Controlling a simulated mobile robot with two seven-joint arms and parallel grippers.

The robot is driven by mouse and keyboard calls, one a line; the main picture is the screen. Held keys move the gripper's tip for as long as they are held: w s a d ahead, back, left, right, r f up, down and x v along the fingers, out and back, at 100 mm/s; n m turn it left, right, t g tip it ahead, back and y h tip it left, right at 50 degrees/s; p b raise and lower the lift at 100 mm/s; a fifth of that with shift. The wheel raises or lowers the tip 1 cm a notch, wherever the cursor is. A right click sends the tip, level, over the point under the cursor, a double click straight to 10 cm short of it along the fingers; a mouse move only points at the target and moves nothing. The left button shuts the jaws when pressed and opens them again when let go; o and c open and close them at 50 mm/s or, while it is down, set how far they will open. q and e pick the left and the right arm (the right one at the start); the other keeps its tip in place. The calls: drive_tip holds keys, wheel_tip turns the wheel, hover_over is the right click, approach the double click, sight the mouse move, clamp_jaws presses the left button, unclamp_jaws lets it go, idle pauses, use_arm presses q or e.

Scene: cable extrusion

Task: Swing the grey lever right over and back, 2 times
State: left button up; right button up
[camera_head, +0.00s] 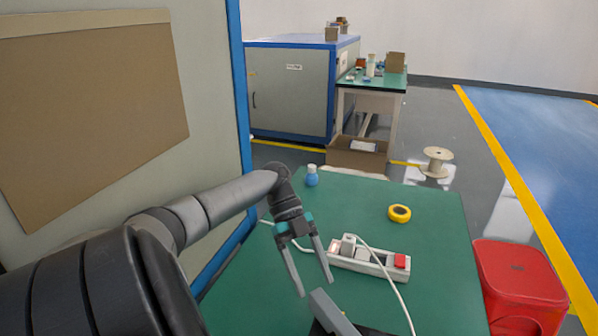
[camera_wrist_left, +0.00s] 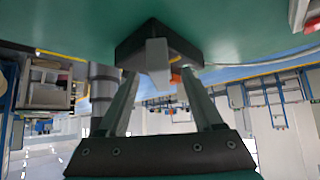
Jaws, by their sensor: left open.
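The grey lever (camera_head: 332,312) stands out of a dark base at the bottom edge of the head view, leaning to the left; the base is partly cut off there. My left gripper (camera_head: 315,287) is open and points down, its fingertips just above and behind the lever's upper end. In the left wrist view the lever (camera_wrist_left: 158,62) and its dark base (camera_wrist_left: 130,47) appear straight ahead, with the lever lined up between the two open fingers. I cannot tell whether a finger touches it. My right gripper is not in view.
On the green table (camera_head: 440,240) a white power strip (camera_head: 362,261) with a red switch and a cable lies right of the gripper. A yellow tape roll (camera_head: 399,213) and a blue bottle (camera_head: 311,176) are farther back. A red bin (camera_head: 520,285) stands right of the table.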

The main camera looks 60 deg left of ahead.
use_arm(q)
drive_tip(key=v, duration=0.9)
drive_tip(key=shift+a+r, duration=0.15)
drive_tip(key=shift+r, duration=0.05)
